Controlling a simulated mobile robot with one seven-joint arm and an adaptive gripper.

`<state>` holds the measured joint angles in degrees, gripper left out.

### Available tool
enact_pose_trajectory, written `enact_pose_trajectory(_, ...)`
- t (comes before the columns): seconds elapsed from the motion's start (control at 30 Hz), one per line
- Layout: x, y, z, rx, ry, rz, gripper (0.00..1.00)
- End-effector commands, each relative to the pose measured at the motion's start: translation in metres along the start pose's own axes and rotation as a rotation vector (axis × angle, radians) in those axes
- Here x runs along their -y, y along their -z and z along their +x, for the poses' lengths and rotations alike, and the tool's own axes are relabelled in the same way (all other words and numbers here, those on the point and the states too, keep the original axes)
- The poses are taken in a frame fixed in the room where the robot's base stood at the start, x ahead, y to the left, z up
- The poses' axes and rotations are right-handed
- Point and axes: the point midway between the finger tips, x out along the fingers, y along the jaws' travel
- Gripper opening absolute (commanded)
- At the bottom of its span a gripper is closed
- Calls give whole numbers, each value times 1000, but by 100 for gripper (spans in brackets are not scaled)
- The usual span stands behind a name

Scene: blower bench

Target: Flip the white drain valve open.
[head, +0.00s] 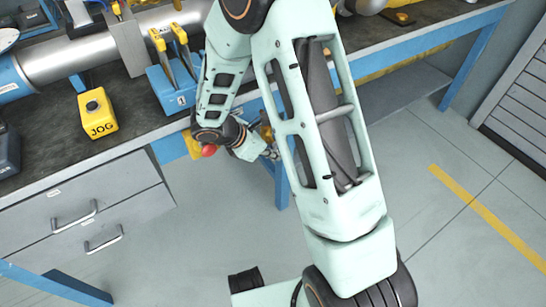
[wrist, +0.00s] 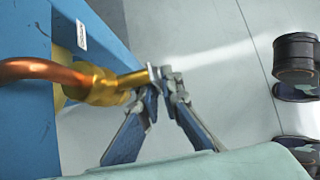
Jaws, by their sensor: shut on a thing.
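In the wrist view a brass drain valve (wrist: 112,88) sits at the end of a copper pipe (wrist: 42,71) coming from the left. A small pale lever (wrist: 154,75) stands at the valve's right end. My gripper (wrist: 164,88) has its fingertips closed together at this lever, one finger on each side. A pale, blurred streak (wrist: 215,56) runs from the valve's end to the upper right. In the head view my gripper (head: 270,151) is below the bench's front edge, and my arm hides most of the valve.
A red knob (head: 209,150) on a yellow box (head: 193,145) is close left of my gripper. A blue bench leg (head: 279,184) stands just below it. The bench top holds a yellow JOG box (head: 97,113) and a blue tool holder (head: 170,89). The floor at right is clear.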

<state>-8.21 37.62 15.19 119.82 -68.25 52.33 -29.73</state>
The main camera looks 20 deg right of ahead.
Motion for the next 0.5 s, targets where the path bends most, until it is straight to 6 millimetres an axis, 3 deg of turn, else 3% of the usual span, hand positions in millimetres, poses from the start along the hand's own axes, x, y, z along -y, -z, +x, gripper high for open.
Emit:
enact_pose_trajectory(0.27, 1, 0, 0, 3, 1, -1, 0)
enact_pose_trajectory(0.37, 1, 0, 0, 3, 1, -1, 13)
enact_pose_trajectory(0.5, 0, 0, 0, 3, 1, -1, 13)
